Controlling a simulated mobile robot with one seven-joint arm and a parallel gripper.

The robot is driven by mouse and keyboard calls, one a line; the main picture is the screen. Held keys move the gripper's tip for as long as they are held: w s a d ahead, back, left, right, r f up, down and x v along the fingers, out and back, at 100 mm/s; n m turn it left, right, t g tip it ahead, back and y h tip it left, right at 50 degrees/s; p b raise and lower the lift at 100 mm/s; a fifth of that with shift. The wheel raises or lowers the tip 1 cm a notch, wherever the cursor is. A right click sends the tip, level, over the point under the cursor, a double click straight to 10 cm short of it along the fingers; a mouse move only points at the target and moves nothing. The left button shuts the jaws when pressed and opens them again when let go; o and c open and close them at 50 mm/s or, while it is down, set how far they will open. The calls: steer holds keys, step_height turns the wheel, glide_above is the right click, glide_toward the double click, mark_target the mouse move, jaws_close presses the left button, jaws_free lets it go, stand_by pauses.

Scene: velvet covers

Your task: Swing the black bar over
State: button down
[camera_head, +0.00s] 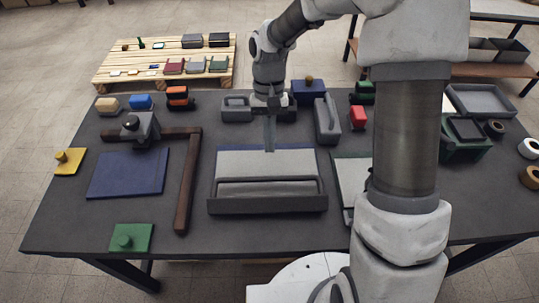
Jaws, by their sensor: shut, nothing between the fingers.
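A dark bar (268,204) lies along the front edge of a light grey panel (246,162), which rests on a blue-edged board in the middle of the table. A raised grey strip with a dark slot runs just behind the bar. My gripper (269,149) points down at the panel's back edge, shut and empty, well behind the bar. I cannot tell whether its tips touch the panel. A dark brown L-shaped bar (187,182) lies to the left.
A blue sheet (128,172) lies inside the L-shaped bar. Green (131,237) and yellow (69,161) knobbed plates lie at left. A grey handled block (327,120) and red block (358,117) stand right of my gripper. My arm hides part of the right side. The front middle is bare.

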steer(key=b+x, duration=0.1)
steer(key=x, duration=0.8)
steer(key=shift+s, duration=0.1)
steer(key=shift+r, duration=0.1)
steer(key=shift+s+r+p, duration=0.3)
steer(key=shift+r+p, duration=0.25)
steer(key=shift+r, duration=0.1)
steer(key=shift+s, duration=0.15)
